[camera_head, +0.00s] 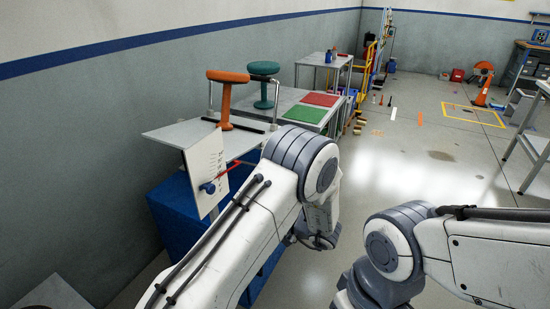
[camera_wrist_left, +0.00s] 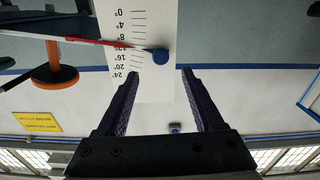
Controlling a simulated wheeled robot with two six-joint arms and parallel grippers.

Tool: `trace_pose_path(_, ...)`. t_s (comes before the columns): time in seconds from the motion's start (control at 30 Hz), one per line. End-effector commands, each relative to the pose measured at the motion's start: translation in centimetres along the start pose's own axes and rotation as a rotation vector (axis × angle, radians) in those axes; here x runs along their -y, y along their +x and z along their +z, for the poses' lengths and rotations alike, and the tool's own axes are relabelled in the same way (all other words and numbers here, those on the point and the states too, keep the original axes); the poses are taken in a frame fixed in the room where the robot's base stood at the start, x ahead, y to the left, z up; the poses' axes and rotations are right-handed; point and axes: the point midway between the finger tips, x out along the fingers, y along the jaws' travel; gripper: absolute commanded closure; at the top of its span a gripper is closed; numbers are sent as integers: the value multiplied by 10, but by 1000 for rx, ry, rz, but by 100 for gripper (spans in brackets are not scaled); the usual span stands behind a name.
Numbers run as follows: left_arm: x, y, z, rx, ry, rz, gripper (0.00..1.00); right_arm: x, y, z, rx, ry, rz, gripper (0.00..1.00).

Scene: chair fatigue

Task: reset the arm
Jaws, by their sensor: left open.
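A white scale plate (camera_head: 205,160) stands upright at the near end of the grey bench, with a blue knob (camera_head: 208,187) low on its face and a thin red arm (camera_head: 236,166) beside it. In the left wrist view the picture is upside down; the plate (camera_wrist_left: 150,20) carries marks from 0° to 24°, and the red arm (camera_wrist_left: 105,43) crosses near the 12° label, ending at the blue knob (camera_wrist_left: 160,57). My left gripper (camera_wrist_left: 160,74) is open and empty, its fingertips pointing toward the knob, apart from it. My right gripper is out of view.
An orange stool (camera_head: 226,100) and a green stool (camera_head: 263,85) stand on the bench (camera_head: 180,132), with a green mat (camera_head: 304,114) and a red mat (camera_head: 321,99) beyond. A blue cabinet (camera_head: 175,215) is below.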

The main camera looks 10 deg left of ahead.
Motion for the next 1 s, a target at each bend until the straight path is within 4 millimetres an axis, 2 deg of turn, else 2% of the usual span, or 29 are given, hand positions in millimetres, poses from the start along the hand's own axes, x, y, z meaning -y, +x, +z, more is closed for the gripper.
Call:
trace_pose_path(0.07,-3,3,0,14,-7,14,31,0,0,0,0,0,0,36)
trace_pose_path(0.17,-21,12,-1,88,-34,96,31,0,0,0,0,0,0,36)
trace_pose_path(0.3,-66,22,-4,298,-74,345,31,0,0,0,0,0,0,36)
trace_pose_path(0.4,-91,11,-7,479,-50,563,31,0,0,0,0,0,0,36)
trace_pose_path(0.5,-94,-11,-9,650,34,762,31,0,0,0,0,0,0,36)
trace_pose_path(0.57,-83,-26,-9,746,110,864,31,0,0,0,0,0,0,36)
trace_pose_path(0.7,-38,-54,-6,916,321,1022,31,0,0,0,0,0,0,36)
trace_pose_path(0.83,8,-66,-3,1009,494,1085,31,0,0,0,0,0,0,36)
trace_pose_path(1.0,62,-70,-1,1092,683,1104,31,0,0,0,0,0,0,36)
